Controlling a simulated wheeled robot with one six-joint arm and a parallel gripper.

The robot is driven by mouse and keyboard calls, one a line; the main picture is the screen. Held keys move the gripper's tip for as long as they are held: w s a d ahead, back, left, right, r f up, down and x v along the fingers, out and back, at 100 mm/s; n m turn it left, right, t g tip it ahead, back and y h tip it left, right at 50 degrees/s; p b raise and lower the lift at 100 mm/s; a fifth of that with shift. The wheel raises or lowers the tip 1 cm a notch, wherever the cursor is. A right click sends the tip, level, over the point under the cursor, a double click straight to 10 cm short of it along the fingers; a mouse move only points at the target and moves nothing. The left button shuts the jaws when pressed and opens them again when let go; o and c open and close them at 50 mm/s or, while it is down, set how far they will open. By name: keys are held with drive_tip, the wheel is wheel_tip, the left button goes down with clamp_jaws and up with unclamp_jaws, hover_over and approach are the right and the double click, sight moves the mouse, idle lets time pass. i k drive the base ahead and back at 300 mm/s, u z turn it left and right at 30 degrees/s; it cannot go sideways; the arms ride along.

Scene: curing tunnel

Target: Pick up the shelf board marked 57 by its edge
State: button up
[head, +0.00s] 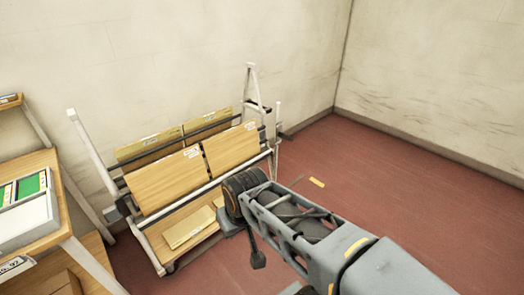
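Several light wood boards stand leaning in a wheeled rack (148,250). A front left board (165,185) and a front right board (230,152) are side by side, each with a small white label near its top edge. A back left board (140,152) and a back right board (208,122) stand behind them, partly hidden. The labels are too small to read, so I cannot tell which board is marked 57. My arm reaches in from the lower right, its wrist beside the rack's right end. My gripper's fingers cannot be made out there, and no board is visibly held.
A small pale board or box (190,228) lies on the rack's lower shelf. A wooden bench (48,238) at the left bears a white tray (30,222) with green items. Walls close in behind.

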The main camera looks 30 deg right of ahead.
sight(227, 150)
drive_tip(key=u, duration=1.25)
drive_tip(key=k, duration=0.15)
drive_tip(key=z, duration=2.65)
drive_tip(key=i, duration=2)
drive_tip(key=u, duration=1.55)
drive_tip(key=i, duration=0.65)
drive_tip(key=u, duration=0.6)
